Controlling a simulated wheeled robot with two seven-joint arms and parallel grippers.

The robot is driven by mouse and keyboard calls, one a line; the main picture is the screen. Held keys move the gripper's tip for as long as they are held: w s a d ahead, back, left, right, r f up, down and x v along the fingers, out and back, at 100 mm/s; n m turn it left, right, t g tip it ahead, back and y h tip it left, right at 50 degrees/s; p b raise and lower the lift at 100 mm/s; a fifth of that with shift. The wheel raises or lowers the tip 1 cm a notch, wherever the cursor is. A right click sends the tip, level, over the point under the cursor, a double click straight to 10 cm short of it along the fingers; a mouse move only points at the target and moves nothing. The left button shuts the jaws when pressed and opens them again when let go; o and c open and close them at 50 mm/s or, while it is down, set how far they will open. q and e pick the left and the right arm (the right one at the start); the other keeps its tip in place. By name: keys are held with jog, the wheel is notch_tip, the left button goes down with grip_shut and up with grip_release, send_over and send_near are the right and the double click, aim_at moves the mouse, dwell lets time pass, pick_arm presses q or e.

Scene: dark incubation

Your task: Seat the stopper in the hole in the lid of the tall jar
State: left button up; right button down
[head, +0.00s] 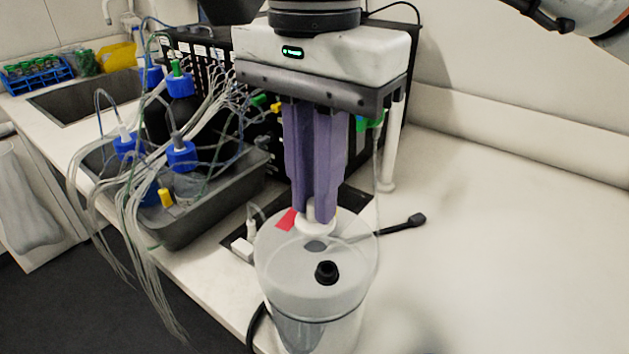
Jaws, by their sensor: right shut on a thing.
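The tall jar (312,310) is clear and stands upright at the front edge of the bench. Its pale lid (280,265) carries a raised black round fitting (327,272) near the front and a grey oval spot (315,246) behind it. I cannot tell for sure which of these is the hole. My right gripper (318,214) points down over the back part of the lid, its purple fingers shut on a white stopper (315,229). The fingers partly hide the stopper. It looks just above the lid, but I cannot tell whether they touch. My left gripper is not in view.
A grey tray (190,225) with blue-capped bottles (182,155) and a tangle of tubing stands to the left. A dark rack (215,50) is behind. A black-ended rod (405,224) lies right of the jar. The bench farther right (510,220) is clear.

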jog(key=shift+f+b, duration=0.9)
jog(key=shift+f, duration=0.55)
jog(key=c, duration=1.7)
grip_release()
notch_tip(320, 180, up, 10)
jog(key=shift+r+p, duration=0.1)
jog(key=shift+p, duration=0.6)
